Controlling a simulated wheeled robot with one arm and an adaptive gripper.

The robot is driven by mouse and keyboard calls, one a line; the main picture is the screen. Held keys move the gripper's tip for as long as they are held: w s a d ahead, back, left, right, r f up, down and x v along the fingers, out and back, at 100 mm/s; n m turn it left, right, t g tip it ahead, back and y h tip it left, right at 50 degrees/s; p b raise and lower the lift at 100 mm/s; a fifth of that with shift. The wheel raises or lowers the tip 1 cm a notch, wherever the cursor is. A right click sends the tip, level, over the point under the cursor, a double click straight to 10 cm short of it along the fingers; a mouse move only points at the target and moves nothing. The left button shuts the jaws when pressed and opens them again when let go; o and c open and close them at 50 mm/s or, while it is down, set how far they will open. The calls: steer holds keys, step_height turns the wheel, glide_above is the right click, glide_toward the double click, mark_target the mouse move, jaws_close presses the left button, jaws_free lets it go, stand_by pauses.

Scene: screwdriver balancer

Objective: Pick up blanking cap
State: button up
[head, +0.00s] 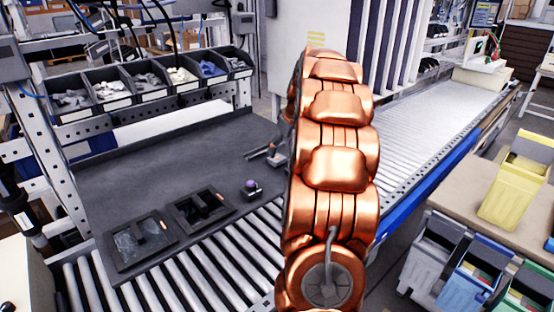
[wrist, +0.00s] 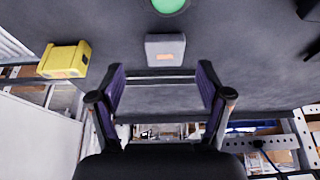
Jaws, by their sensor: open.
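I cannot tell for certain which thing is the blanking cap. Small parts lie in a row of black bins (head: 152,100) at the back of the bench in the head view: grey, whitish, blue and dark ones. My gripper (wrist: 161,72) is open in the wrist view, its two purple-padded fingers apart with nothing between them. A grey block with an orange mark (wrist: 166,49) lies just beyond the fingertips in the picture, apparently apart from them. In the head view my gripper (head: 268,152) shows only partly beside my copper arm, above the dark bench top (head: 160,160).
Two black frames (head: 200,208) and a small purple-topped piece (head: 251,187) sit at the bench's front. A roller conveyor (head: 435,110) runs on the right. A yellow block (wrist: 64,60) and a green disc (wrist: 170,4) show in the wrist view. The middle of the bench is clear.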

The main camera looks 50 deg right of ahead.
mark_target(277, 157)
steer(key=x, duration=0.1)
steer(key=p+x, duration=0.2)
steer(key=shift+a+f, duration=0.3)
steer(key=shift+w+f, duration=0.25)
steer(key=shift+f, duration=0.2)
steer(key=shift+c, duration=0.3)
steer(key=c, duration=1.1)
steer(key=shift+r, duration=0.15)
